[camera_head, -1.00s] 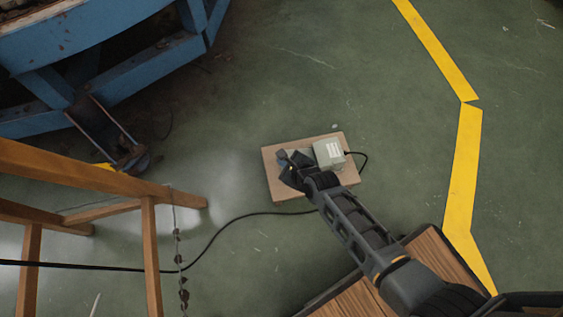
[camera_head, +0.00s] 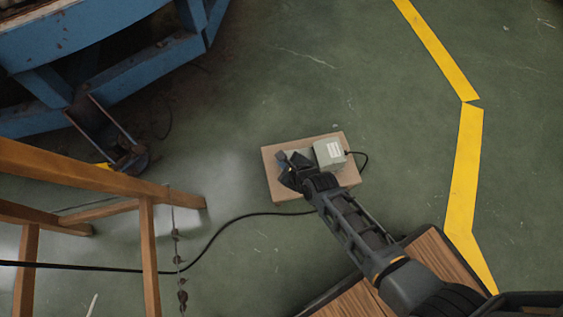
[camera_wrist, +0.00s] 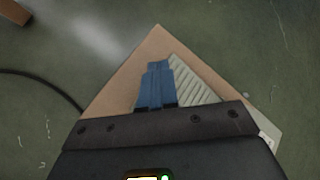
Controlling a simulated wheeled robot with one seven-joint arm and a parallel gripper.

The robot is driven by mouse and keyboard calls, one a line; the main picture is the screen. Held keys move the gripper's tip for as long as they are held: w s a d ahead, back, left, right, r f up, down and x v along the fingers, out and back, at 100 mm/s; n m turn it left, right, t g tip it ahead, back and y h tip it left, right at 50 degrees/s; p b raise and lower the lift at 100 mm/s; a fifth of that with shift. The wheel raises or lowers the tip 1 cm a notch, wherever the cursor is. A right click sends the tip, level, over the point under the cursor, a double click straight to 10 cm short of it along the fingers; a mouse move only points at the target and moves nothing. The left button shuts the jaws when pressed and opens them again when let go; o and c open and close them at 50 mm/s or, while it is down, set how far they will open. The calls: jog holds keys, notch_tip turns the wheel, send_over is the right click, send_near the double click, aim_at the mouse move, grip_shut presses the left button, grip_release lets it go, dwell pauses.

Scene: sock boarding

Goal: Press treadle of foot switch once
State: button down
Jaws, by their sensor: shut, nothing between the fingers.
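The foot switch (camera_head: 329,152) is a pale grey-green box with a white label, fixed on a square wooden board (camera_head: 334,190) on the floor. Its ribbed light treadle (camera_wrist: 190,85) shows in the wrist view, beside and behind my fingers. My gripper (camera_head: 284,164) is over the left part of the board and hides most of the treadle in the head view. In the wrist view my blue fingertips (camera_wrist: 157,72) are shut together with nothing between them, overlapping the treadle's left side. I cannot tell whether they touch it.
A black cable (camera_head: 240,216) runs from the switch across the green floor to the left. A wooden frame (camera_head: 100,177) with a hanging chain stands at the left. Blue machinery (camera_head: 110,60) is at the upper left. A yellow floor line (camera_head: 464,160) runs on the right.

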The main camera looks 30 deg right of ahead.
jog(key=shift+a+f+b, duration=0.15)
jog(key=shift+f+b, duration=0.35)
jog(key=shift+f, duration=0.2)
dwell(0.6)
jog(key=shift+r, duration=0.1)
dwell(0.4)
jog(key=shift+d+r+p, duration=0.15)
jog(key=shift+r+p, duration=0.65)
jog(key=shift+p, duration=0.05)
jog(key=shift+d+r+p, duration=0.15)
jog(key=shift+r+p, duration=0.65)
jog(key=shift+p, duration=0.05)
jog(key=r+p, duration=0.3)
jog(key=d+r+p, duration=0.1)
jog(key=r, duration=0.1)
jog(key=shift+s+p, duration=0.2)
jog(key=shift+p, duration=0.2)
jog(key=shift+a, duration=0.1)
